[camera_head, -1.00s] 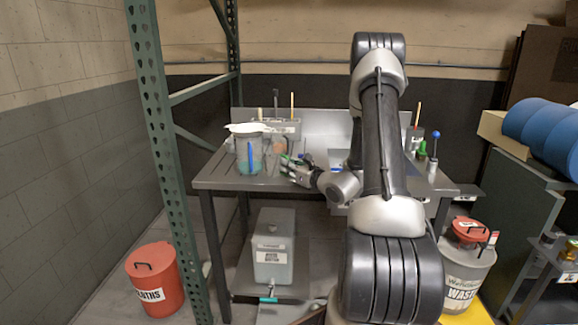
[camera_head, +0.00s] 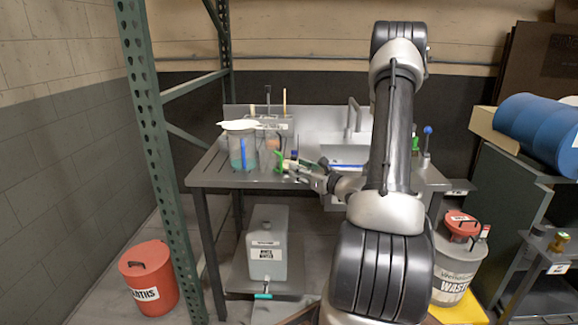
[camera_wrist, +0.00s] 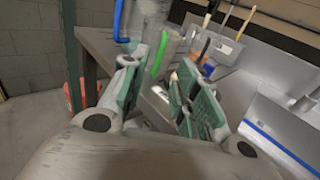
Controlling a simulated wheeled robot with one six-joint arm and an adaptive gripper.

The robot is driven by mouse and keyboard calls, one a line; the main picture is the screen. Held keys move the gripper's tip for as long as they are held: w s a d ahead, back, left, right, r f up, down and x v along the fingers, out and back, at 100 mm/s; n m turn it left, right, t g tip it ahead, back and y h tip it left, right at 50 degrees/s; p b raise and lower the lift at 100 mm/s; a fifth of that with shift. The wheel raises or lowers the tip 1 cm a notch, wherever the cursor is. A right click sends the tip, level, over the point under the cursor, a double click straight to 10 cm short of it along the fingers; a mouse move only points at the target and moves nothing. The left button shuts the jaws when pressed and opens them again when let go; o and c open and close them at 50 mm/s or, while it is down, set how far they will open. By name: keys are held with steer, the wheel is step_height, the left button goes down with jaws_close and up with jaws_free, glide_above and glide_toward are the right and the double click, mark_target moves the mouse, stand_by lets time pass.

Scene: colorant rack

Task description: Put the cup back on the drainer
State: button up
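A clear vessel with teal contents and a blue stick (camera_head: 236,155) stands at the table's left front, with a pale flat piece on top. Part of a clear vessel (camera_wrist: 150,14) shows at the top of the wrist view. I cannot tell which vessel is the cup, and no drainer is clearly recognisable. My gripper (camera_head: 287,163) is at table height, right of the teal vessel. In the wrist view its green-padded fingers (camera_wrist: 158,92) are apart, with no held object clear between them. A bright green rod (camera_wrist: 160,56) shows just beyond the gap.
The metal table (camera_head: 225,180) has a sink (camera_head: 345,153) with a tap (camera_head: 352,115) at right. A grey box with upright sticks (camera_head: 268,124) stands behind the vessels. A green rack post (camera_head: 150,150) rises at left.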

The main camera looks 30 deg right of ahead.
steer(key=s+a+r+n+g+y, duration=0.35)
steer(key=s+a+n, duration=0.25)
steer(key=a, duration=0.2)
steer(key=s+a+r+n+g+y, duration=0.2)
steer(key=s+a+r+n+g, duration=0.1)
steer(key=s+a+n+g, duration=0.3)
steer(key=s+a+r+n+g+y, duration=0.3)
steer(key=s+a+n, duration=0.25)
steer(key=a, duration=0.35)
steer(key=s+d+r+n+g+h, duration=0.1)
steer(key=s+d+n+g+h, duration=0.1)
steer(key=s+n+g+h, duration=0.55)
steer(key=s+d+r+n+t+h, duration=0.4)
steer(key=d+r+n+t, duration=0.2)
steer(key=d+n+t, duration=0.1)
steer(key=shift+d+r+n, duration=0.3)
steer(key=shift+d+n, duration=0.3)
steer(key=shift+n, duration=0.3)
